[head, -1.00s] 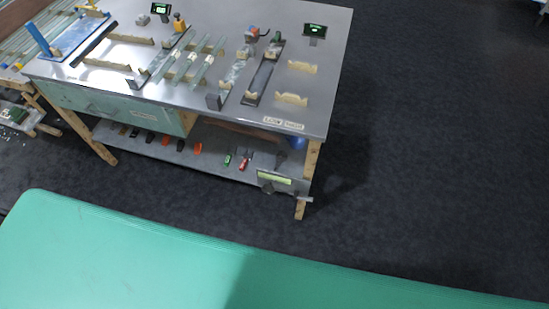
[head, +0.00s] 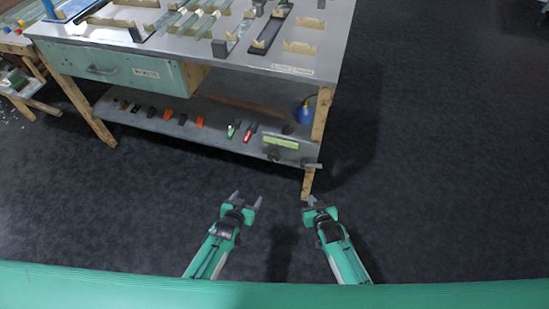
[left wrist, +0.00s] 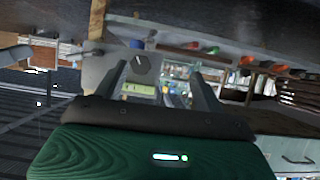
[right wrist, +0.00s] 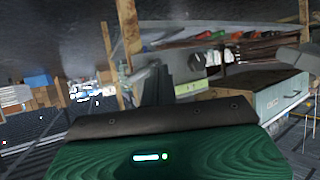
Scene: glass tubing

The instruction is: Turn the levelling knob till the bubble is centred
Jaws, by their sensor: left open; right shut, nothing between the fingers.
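A grey panel (head: 293,154) with a yellow-green level vial (head: 281,142) hangs at the front right of the bench's lower shelf. A dark knob (head: 273,155) sits just below the vial's left end. In the left wrist view the knob (left wrist: 139,65) shows a white mark, with the vial (left wrist: 138,88) beside it. The vial also shows in the right wrist view (right wrist: 190,87). The bubble is too small to place. My left gripper (head: 247,198) is open and empty, apart from the panel. My right gripper (head: 311,203) is shut and empty, below the panel's right end.
The bench leg (head: 318,130) stands right of the panel. A grey bar (head: 312,165) juts out at the panel's lower right. Pens and clips lie on the lower shelf (head: 150,112). A blue flask (head: 304,114) stands near the leg. The floor in front is clear.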

